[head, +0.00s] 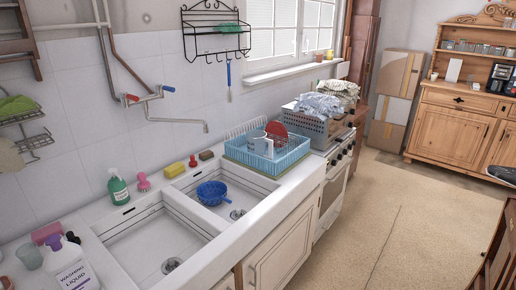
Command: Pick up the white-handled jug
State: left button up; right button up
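I cannot clearly make out a white-handled jug. A wooden dresser (455,127) stands at the far right, with small jars (480,48) on its shelf. A pale upright item (453,70) stands on its top; it is too small to identify. A whitish mug or jug (258,143) sits in the blue dish rack (285,160) beside the sink; its handle is unclear. Neither of my grippers can be made out in the head view.
The sink counter (262,219) and white stove (333,196) run along the left wall. Cardboard boxes (392,98) are stacked left of the dresser. The beige floor (400,220) is open in the middle. A dark item (503,173) and brown wooden furniture (495,255) cut in at right.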

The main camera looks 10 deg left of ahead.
aim_at(256, 140)
jog(key=i+u, duration=0.1)
jog(key=u, duration=0.35)
jog(key=l+u, duration=0.15)
jog(key=u, duration=0.25)
jog(key=i+l+u, duration=0.1)
jog(key=u, duration=0.35)
jog(key=i+l+u, duration=0.1)
jog(key=l+u, duration=0.6)
jog(key=l, duration=0.25)
jog(key=l+u, duration=0.2)
jog(key=l, duration=0.9)
jog(key=i, duration=0.05)
